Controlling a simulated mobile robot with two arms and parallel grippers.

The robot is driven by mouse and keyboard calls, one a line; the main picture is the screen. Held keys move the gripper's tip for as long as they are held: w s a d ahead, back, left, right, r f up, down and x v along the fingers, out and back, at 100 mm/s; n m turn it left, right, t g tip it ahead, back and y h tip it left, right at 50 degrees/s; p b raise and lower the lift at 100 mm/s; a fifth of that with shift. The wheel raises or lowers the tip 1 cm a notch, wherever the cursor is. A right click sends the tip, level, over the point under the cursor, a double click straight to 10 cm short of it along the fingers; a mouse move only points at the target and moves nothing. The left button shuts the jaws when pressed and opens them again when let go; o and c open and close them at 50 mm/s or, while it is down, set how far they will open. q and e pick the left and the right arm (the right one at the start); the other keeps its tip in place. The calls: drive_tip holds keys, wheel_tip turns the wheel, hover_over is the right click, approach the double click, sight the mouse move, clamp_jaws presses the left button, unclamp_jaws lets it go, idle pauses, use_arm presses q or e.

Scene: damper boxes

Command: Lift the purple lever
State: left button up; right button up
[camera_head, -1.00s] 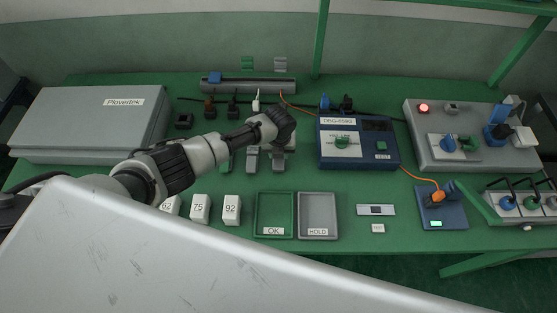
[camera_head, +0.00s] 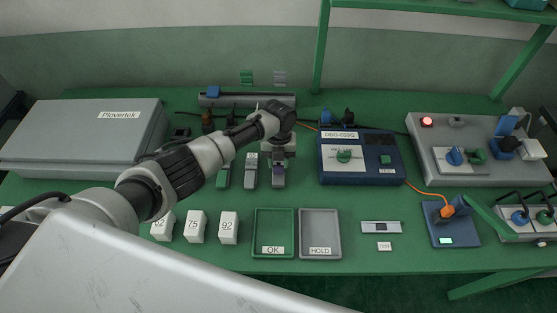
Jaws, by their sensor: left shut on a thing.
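Three small damper boxes stand side by side in the middle of the green bench: a green one (camera_head: 222,178), a grey one (camera_head: 251,172) and another grey one (camera_head: 279,182) at the right. A small dark purple patch, apparently the purple lever (camera_head: 279,170), shows at the right box. My left gripper (camera_head: 278,158) points down over this right box and is shut on the lever. The fingers and most of the lever are hard to make out beneath my wrist. My right gripper is not in view.
A blue DBG-659G unit (camera_head: 360,174) stands close right of the boxes. OK (camera_head: 273,252) and HOLD (camera_head: 320,252) trays and white numbered blocks (camera_head: 228,228) lie in front. A large Plovertek case (camera_head: 85,140) is at left, a grey rail (camera_head: 245,101) behind.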

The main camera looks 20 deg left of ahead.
use_arm(q)
drive_tip(key=o, duration=0.9)
drive_tip(key=shift+o, duration=0.2)
wheel_tip(320, 180, up, 11)
drive_tip(key=w+b, duration=0.1)
drive_tip(key=b, duration=0.1)
drive_tip(key=shift+w+a+f, duration=0.2)
drive_tip(key=shift+w, duration=0.15)
drive_tip(key=shift+s+f, duration=0.1)
